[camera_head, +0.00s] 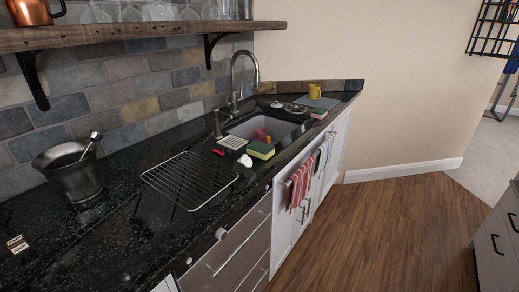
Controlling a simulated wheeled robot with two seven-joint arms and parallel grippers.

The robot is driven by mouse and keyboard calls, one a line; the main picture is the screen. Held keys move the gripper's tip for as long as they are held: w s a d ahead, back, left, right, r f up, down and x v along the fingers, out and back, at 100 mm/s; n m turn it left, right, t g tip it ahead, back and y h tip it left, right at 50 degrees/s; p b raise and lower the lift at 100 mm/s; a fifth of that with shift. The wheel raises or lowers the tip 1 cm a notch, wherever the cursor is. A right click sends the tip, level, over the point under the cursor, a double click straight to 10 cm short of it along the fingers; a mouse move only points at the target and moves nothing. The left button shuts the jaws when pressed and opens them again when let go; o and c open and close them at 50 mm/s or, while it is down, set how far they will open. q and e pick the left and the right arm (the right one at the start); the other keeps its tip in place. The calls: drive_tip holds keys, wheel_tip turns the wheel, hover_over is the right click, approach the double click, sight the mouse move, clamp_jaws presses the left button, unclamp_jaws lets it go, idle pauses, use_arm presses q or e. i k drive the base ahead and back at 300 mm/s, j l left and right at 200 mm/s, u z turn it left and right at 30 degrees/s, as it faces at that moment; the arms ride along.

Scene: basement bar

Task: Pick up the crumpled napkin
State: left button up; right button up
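A small white crumpled lump (245,160), which looks like the crumpled napkin, lies on the black speckled counter (125,215). It is between the wire rack and the yellow-green sponge, in front of the sink. It is small in the head view, so its folds are hard to make out. Neither of my grippers is in view.
A wire rack (190,180), a sponge (261,150) and a white slatted dish (233,142) are near the lump. A metal bucket (75,175) stands at left under a wooden shelf (130,36). The wood floor (390,225) is clear in front of the cabinets.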

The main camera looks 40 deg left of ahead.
sight(245, 160)
drive_tip(key=i+u, duration=0.4)
drive_tip(key=i+l+u, duration=0.2)
drive_tip(key=u, duration=0.2)
drive_tip(key=i+l+u, duration=0.25)
drive_tip(key=u, duration=0.15)
drive_tip(key=i+l+u, duration=0.4)
drive_tip(key=k+j, duration=0.05)
drive_tip(key=k, duration=0.05)
